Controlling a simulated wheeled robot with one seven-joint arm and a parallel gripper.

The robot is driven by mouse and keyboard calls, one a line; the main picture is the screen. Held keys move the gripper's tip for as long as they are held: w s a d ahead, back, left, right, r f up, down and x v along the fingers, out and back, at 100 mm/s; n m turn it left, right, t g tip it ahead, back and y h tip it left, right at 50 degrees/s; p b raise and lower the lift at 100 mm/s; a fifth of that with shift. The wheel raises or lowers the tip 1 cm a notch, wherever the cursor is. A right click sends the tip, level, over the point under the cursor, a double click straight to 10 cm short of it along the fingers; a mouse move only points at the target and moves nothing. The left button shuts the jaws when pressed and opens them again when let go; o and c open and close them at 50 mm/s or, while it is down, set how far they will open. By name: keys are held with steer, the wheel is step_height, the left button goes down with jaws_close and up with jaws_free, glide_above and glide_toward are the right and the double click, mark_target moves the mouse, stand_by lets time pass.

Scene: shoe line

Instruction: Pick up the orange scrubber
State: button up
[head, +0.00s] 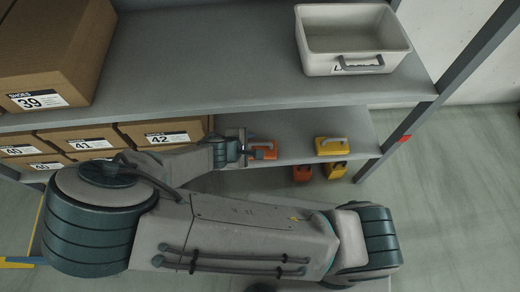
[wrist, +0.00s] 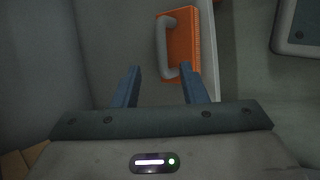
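The orange scrubber (head: 264,149) lies on the lower shelf, near its front edge, just right of the shoe boxes. In the wrist view it is an orange block (wrist: 184,40) with a grey handle (wrist: 166,45) along its left side. My gripper (wrist: 158,70) is open, its two blue-grey fingers apart with nothing between them. In the wrist view the scrubber is just beyond the fingertips, toward the right finger. In the head view my gripper (head: 250,150) is at the scrubber and hides its left part. I cannot tell whether they touch.
A yellow scrubber (head: 330,147) is farther right on the same shelf. Orange (head: 302,173) and yellow (head: 335,170) scrubbers show lower down. The shelf board above (head: 250,60) overhangs and bears a white bin (head: 350,66). Shoe boxes (head: 165,133) stand at the left.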

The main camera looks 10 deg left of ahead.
mark_target(258, 144)
steer(key=b+x, duration=0.2)
steer(key=x, duration=0.2)
steer(key=shift+s+d+f+b, duration=0.1)
steer(key=shift+d+f+b, duration=0.1)
steer(key=shift+d+b, duration=0.1)
steer(key=shift+w+d+f, duration=0.1)
steer(key=shift+w+f, duration=0.15)
steer(key=shift+w, duration=0.05)
jaws_close()
steer(key=shift+r, duration=0.1)
